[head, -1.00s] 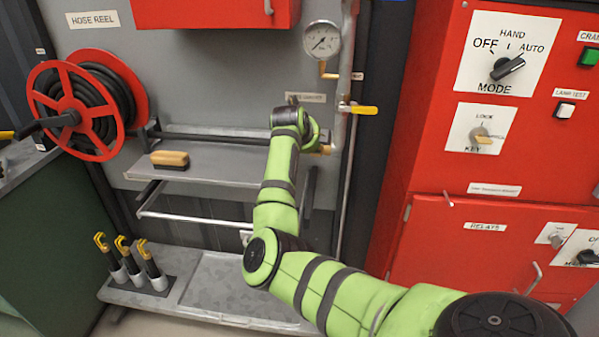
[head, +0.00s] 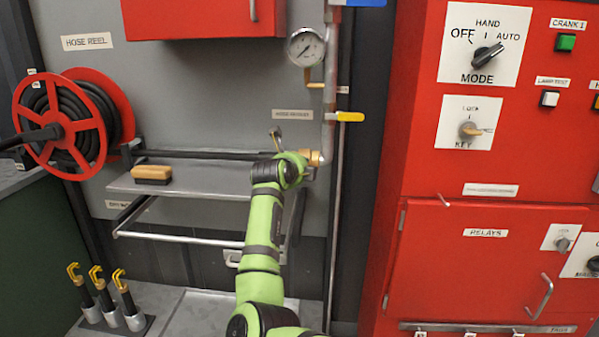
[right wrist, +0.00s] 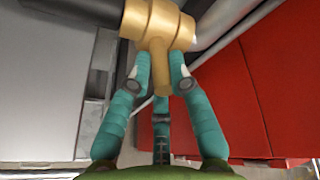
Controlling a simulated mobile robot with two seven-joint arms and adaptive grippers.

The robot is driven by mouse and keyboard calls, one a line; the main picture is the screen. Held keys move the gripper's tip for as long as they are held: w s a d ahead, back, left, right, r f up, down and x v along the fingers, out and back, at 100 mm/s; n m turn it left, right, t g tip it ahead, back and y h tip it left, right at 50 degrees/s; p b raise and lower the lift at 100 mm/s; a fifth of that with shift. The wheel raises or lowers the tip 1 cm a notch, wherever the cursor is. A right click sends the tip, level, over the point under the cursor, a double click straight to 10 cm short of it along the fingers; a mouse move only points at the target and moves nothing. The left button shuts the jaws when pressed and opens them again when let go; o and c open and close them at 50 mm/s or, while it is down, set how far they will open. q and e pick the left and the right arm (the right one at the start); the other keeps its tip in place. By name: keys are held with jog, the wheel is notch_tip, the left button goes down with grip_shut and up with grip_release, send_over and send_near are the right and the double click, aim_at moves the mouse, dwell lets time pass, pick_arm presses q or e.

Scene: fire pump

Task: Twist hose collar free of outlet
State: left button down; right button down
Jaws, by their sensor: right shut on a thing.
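The brass hose collar (head: 315,158) sits at the lower end of the grey vertical pipe, with the black hose (head: 215,154) running off to the left. In the right wrist view the collar (right wrist: 160,22) fills the top middle, and a brass lug (right wrist: 155,52) points down from it. My right gripper (right wrist: 160,68) is shut on this lug, its teal fingers on both sides. Black hose enters the collar from the left and grey pipe meets it on the right. In the head view my green right wrist hides most of the gripper. My left gripper is not in view.
A pressure gauge (head: 306,47) and a yellow-handled valve (head: 345,117) are above the collar. A shelf (head: 210,180) with a wooden-backed brush (head: 152,174) is to the left. The red cabinet (head: 480,200) stands close on the right. A hose reel (head: 65,120) is at far left.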

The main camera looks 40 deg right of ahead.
jog(key=shift+s+d+f, duration=0.2)
jog(key=shift+s+d, duration=0.05)
jog(key=c, duration=1.2)
grip_release()
jog(key=shift+s+d+r, duration=0.1)
jog(key=shift+s, duration=0.05)
jog(key=shift+a, duration=0.2)
jog(key=shift+a+r, duration=0.2)
jog(key=shift+a, duration=0.25)
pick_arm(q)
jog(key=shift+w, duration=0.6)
pick_arm(e)
jog(key=v, duration=1.1)
jog(key=shift+f, duration=0.15)
